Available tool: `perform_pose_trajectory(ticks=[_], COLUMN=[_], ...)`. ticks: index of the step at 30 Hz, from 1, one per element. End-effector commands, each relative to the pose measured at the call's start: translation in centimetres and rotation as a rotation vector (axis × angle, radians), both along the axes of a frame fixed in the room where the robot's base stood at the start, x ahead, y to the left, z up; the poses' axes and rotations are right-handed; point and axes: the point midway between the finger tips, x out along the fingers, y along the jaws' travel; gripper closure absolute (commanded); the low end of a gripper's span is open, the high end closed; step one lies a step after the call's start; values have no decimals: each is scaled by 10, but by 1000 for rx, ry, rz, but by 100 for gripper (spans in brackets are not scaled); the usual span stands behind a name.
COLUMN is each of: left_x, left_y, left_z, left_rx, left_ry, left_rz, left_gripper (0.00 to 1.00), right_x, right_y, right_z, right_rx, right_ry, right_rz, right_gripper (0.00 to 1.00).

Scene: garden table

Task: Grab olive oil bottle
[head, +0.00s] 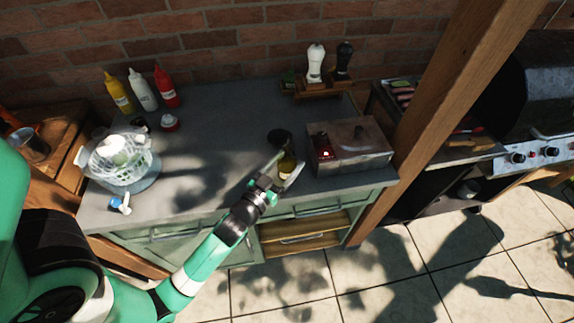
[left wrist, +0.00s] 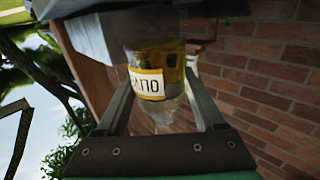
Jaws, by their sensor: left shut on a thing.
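The olive oil bottle (head: 287,164) is at the front right of the grey counter, beside the metal box. In the left wrist view the bottle (left wrist: 160,85) shows yellow oil and a pale label with dark letters, between the two fingers. My left gripper (head: 272,178) is shut on the bottle; its fingers (left wrist: 160,112) also flank the bottle in the left wrist view. Whether the bottle touches the counter is hard to tell. My right gripper is not in view.
A metal box (head: 360,150) stands just right of the bottle. A dish rack (head: 120,160) is at the left, with red, white and yellow sauce bottles (head: 142,90) behind. A wooden caddy (head: 318,88) holds two grinders. A wooden post (head: 440,120) rises at the right. The counter's middle is clear.

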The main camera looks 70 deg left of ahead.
Motion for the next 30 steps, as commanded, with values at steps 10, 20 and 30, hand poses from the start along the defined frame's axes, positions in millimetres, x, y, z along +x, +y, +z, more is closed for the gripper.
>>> perform_pose_trajectory(ticks=[10,20,30], left_x=[0,0,5], left_y=[0,0,0], left_z=[44,62,58], left_rx=[2,1,1], left_ry=[-3,-1,0], left_rz=[-1,0,5], left_gripper=[100,100,100], right_x=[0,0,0], right_y=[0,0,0], right_z=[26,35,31], right_rx=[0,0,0], right_ry=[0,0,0], right_rz=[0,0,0], right_gripper=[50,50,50])
